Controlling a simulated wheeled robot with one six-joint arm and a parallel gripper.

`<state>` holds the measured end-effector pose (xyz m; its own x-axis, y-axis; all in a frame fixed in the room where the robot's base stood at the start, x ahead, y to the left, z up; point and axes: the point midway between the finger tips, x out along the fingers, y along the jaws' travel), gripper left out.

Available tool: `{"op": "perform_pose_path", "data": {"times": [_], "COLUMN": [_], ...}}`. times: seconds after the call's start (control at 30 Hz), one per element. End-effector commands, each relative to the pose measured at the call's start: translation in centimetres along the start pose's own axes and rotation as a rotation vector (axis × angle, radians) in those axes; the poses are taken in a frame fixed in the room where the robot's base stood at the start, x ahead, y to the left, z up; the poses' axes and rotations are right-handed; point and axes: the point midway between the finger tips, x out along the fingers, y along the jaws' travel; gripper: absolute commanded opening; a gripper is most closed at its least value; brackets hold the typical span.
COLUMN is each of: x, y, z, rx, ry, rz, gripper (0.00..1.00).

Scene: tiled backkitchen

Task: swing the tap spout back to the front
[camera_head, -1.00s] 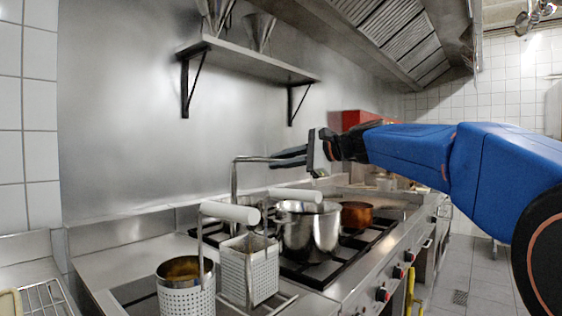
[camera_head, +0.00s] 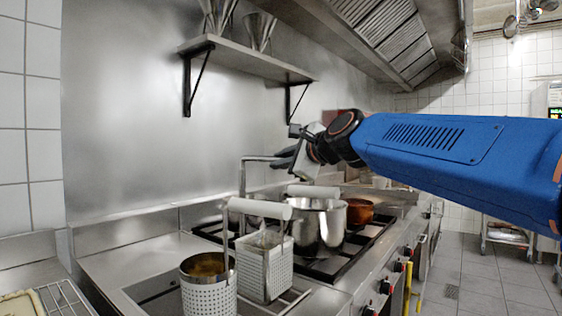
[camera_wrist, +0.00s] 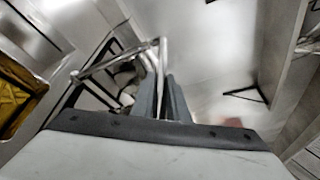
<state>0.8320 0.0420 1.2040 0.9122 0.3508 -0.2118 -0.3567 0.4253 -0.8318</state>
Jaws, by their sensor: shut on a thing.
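The tap is a thin metal pipe. Its upright (camera_head: 241,182) rises behind the fryer baskets near the back wall, and its spout (camera_head: 259,158) runs from the top of the upright to the right in the head view. My gripper (camera_head: 279,160) is at the spout's right part, with its dark fingers closed on it. In the wrist view, the bright spout (camera_wrist: 112,61) reaches in from the left and meets the pipe between the two grey fingers of my gripper (camera_wrist: 160,82). The spout's far end is hidden by the gripper in the head view.
A steel pot (camera_head: 320,235) and a copper pot (camera_head: 359,212) sit on the hob under my arm. A wall shelf (camera_head: 245,60) with funnels and a hood (camera_head: 385,40) are above.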

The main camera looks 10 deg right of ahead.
Motion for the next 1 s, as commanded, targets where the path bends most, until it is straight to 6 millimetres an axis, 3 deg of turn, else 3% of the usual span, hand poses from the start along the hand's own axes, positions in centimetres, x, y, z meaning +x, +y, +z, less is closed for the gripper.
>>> {"op": "perform_pose_path", "data": {"times": [0.57,0.6,0.63,1.0], "x": [-0.02,-0.02,-0.02,-0.30], "y": [0.08,0.08,0.08,0.04], "z": [0.04,0.04,0.04,0.07], "rx": [0.003,0.003,0.003,0.003], "ry": [0.010,0.010,0.010,0.009], "rz": [-0.005,-0.005,-0.005,-0.006], "gripper": [0.00,0.23,0.31,0.33]}}
